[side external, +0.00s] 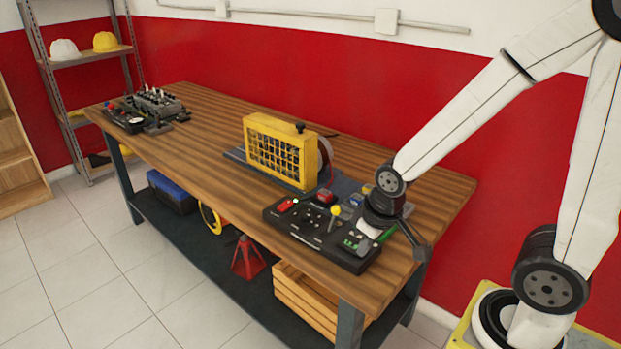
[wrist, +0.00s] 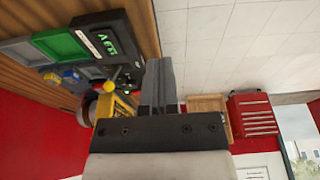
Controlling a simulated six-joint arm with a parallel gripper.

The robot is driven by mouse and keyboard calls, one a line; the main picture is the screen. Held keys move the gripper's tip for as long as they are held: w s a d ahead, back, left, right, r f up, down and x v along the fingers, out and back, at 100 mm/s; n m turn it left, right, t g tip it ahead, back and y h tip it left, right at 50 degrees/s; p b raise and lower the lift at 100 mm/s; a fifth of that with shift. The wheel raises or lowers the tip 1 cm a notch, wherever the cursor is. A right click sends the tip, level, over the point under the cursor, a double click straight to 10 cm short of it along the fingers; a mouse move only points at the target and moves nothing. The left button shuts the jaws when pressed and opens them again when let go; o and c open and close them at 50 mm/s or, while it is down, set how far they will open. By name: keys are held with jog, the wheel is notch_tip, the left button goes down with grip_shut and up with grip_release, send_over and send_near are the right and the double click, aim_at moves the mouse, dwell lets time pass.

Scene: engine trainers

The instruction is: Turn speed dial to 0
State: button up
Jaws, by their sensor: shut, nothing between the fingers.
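The black control panel (side external: 315,230) lies at the table's near right end in the side view. It has a red switch (side external: 288,204), a lever with a yellow ball (side external: 335,210) and a green-lit display (side external: 352,242). The panel (wrist: 132,30) and its display (wrist: 107,44) also show at the upper left of the wrist view. I cannot make out the speed dial or its setting. My gripper (wrist: 160,68) is shut and empty, with its fingers beside the panel's end in the wrist view. In the side view my wrist hides part of the panel's right end.
A yellow caged engine unit (side external: 280,150) stands behind the panel. Another engine trainer (side external: 150,105) sits at the table's far left. The wooden table (side external: 215,125) is clear between them.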

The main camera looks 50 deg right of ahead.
jog(key=o, duration=0.7)
jog(key=shift+w, duration=0.15)
jog(key=o, duration=0.4)
jog(key=shift+w+d+r+m, duration=0.1)
jog(key=shift+w+m, duration=0.2)
jog(key=shift+w, duration=0.05)
jog(key=w+d+m, duration=0.1)
jog(key=w+m, duration=0.2)
jog(key=w, duration=0.1)
jog(key=w+d+m, duration=0.2)
jog(key=w+m, duration=0.2)
jog(key=w, duration=0.1)
jog(key=w+d+m+g, duration=0.1)
jog(key=w+m, duration=0.2)
jog(key=w, duration=0.2)
jog(key=shift+d+f, duration=0.2)
jog(key=shift+d, duration=0.05)
jog(key=m+g, duration=0.1)
jog(key=m, duration=0.9)
send_near(306, 214)
jog(key=shift+s+a+f, duration=0.1)
jog(key=shift+a+f, duration=0.35)
jog(key=shift+w+d+f+m+g, duration=0.3)
jog(key=shift+w+d+m, duration=0.15)
jog(key=shift+m, duration=0.55)
jog(key=shift+f, duration=0.1)
jog(key=shift+f, duration=3.8)
